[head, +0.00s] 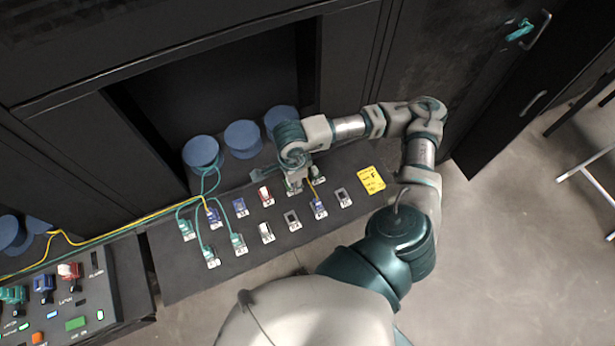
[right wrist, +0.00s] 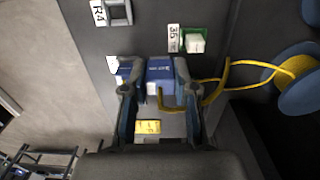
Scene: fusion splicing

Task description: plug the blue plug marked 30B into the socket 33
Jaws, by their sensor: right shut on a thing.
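My right gripper (head: 298,186) is over the back-right part of the dark socket board (head: 185,285). In the right wrist view the gripper (right wrist: 156,75) is shut on a blue plug (right wrist: 160,76), with a finger on each side. A yellow cable (right wrist: 212,98) runs from the plug toward the right. The plug's marking is too small to read surely. In the head view a blue piece (head: 319,208) sits in front of the gripper; I cannot tell whether it is the held plug. Socket number 33 is not readable in either view. My left gripper is out of view.
Socket 35 (right wrist: 195,42) holds a white piece, and socket R4 (right wrist: 120,12) looks empty. Several teal plugs (head: 186,230) with cables stand at the board's left. Blue spools (head: 243,139) line the back. A yellow note (head: 371,180) lies at the right. A control panel (head: 75,300) stands at the left.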

